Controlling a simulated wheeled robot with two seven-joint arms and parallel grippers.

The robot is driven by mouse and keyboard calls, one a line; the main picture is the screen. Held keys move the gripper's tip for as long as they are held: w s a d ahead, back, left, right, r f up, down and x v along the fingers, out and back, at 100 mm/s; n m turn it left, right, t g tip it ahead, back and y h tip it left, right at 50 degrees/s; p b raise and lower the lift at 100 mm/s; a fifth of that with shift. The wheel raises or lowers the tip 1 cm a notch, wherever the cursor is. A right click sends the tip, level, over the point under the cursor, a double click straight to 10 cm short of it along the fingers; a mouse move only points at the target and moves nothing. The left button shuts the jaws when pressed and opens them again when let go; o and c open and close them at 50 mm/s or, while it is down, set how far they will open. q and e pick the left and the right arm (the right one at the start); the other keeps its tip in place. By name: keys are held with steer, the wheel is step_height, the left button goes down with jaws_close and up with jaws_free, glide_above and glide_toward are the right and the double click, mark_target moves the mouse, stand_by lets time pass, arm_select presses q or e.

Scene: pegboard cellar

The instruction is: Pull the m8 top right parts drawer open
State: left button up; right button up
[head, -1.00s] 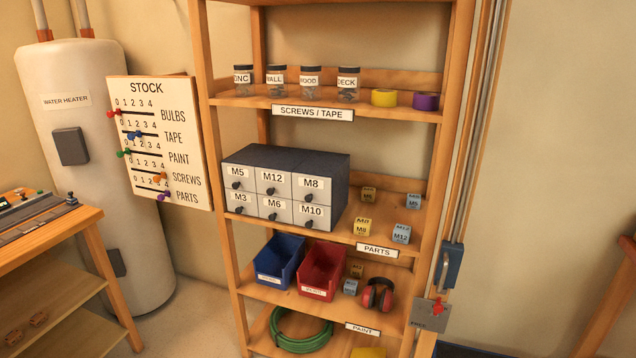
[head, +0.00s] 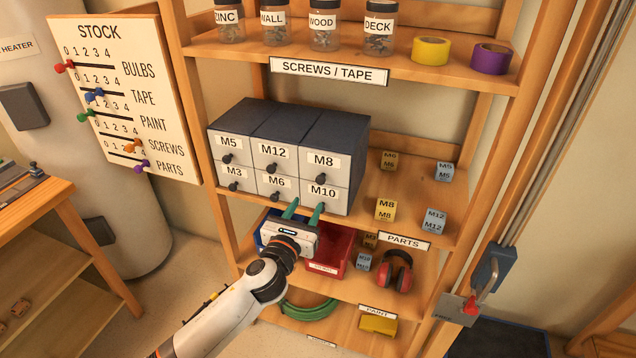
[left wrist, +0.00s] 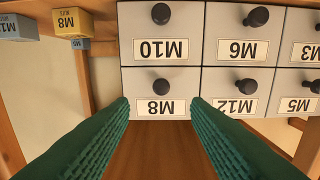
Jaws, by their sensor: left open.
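The M8 drawer (head: 341,174) is the top right one of a grey parts cabinet (head: 330,130), with a white label and a dark round knob (head: 319,178). Its front is flush with its neighbours. In the left wrist view the picture is upside down, and the M8 drawer (left wrist: 140,84) lies low in the middle with its knob (left wrist: 162,86) uncovered. My left gripper (head: 304,211) is open and empty, its green fingers pointing up at the cabinet in front of the bottom row. In the wrist view its fingertips (left wrist: 160,106) frame the M8 label, apart from the knob. My right gripper is out of view.
The M10 drawer (head: 337,204) is directly below M8, M12 (head: 273,165) to its left. Labelled cubes, one a yellow M8 cube (head: 385,209), stand on the shelf to the right. A red bin (head: 340,245) is below. A shelf with jars (head: 324,30) is above.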

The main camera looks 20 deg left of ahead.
mark_target(320, 183)
arm_select(q)
steer(key=w, duration=0.8)
steer(key=shift+f, duration=0.15)
steer(key=shift+w, duration=0.35)
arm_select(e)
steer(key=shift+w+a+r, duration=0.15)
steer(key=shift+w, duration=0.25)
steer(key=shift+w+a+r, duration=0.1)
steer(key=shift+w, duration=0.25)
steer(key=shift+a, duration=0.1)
arm_select(q)
jaws_close()
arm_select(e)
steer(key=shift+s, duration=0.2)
